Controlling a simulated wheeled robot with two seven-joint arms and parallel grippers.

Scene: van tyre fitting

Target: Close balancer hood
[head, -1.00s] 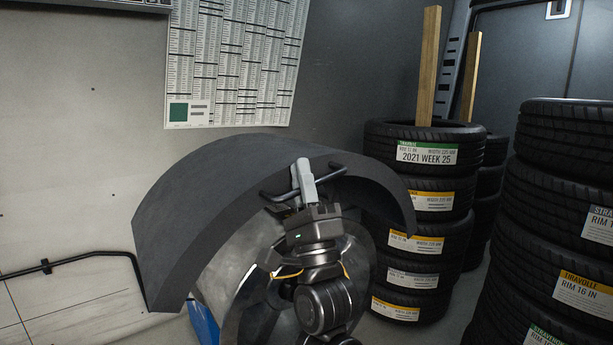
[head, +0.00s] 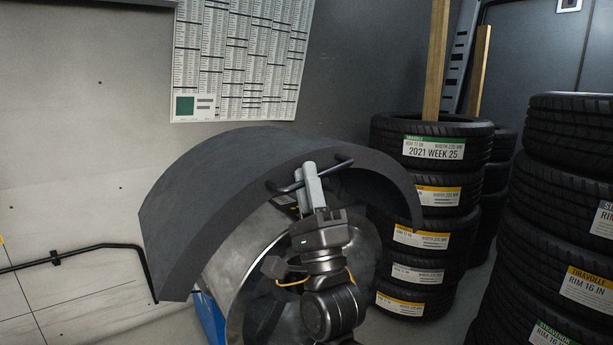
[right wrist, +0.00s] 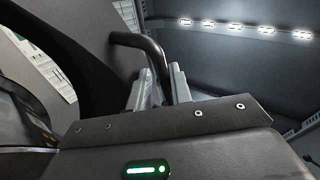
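The balancer hood (head: 215,185) is a dark grey curved cover, raised over the machine's metal drum-like part (head: 235,255). A black bar handle (head: 340,163) is on its near face. My right gripper (head: 309,180) is at the handle, its light grey fingers crossing the bar. In the right wrist view the handle (right wrist: 150,48) runs down between the two fingers of the gripper (right wrist: 160,88), which look closed around it. The exact contact is partly hidden by the hand. My left gripper is not in view.
Stacks of labelled tyres stand close to the right of the hood (head: 430,195) and at the far right (head: 560,240). A black bent bar (head: 80,257) runs along the left wall. A printed chart (head: 240,60) hangs behind.

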